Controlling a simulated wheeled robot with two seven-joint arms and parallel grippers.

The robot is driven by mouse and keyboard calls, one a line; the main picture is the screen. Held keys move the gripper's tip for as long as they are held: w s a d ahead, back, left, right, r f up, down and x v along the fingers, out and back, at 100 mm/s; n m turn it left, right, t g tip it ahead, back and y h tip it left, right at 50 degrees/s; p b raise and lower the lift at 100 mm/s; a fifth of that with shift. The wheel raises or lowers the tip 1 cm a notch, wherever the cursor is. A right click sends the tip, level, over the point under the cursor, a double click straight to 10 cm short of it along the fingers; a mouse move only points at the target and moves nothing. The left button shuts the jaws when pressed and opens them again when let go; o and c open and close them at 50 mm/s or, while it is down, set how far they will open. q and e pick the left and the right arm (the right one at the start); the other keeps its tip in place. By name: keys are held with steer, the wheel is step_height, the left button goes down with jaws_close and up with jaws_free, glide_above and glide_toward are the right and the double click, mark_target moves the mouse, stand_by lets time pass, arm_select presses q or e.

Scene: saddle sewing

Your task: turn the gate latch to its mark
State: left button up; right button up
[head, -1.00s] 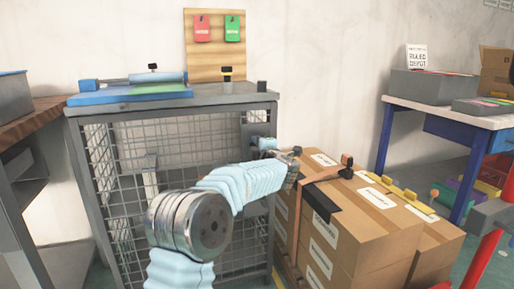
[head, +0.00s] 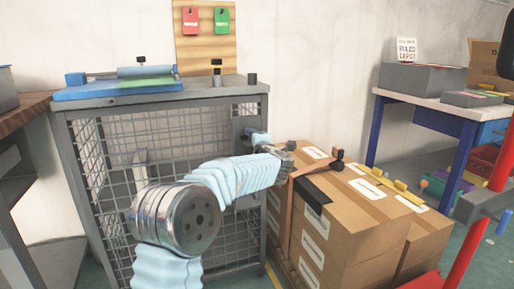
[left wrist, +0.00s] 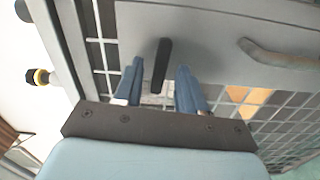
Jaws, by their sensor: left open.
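The gate is the wire-mesh front of a grey cage (head: 92,165) in the head view. A dark latch bar (left wrist: 161,65) shows in the left wrist view, standing near upright in the picture on the gate's grey frame. My left gripper (head: 256,136) is at the cage's upper right edge. In the left wrist view my left gripper (left wrist: 158,85) is open, with one blue finger on each side of the latch bar and visible gaps. In the head view the latch is hidden or too small to make out. I cannot make out the mark. My right gripper is not in view.
A grey curved handle (left wrist: 280,55) is on the gate, right of the latch. Stacked cardboard boxes (head: 345,235) stand close to the cage's right side. A blue mat (head: 75,91) lies on the cage top. A red post (head: 468,240) stands at the right.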

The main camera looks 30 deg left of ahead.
arm_select(q)
steer(key=v, duration=1.2)
steer(key=shift+w+f, duration=0.1)
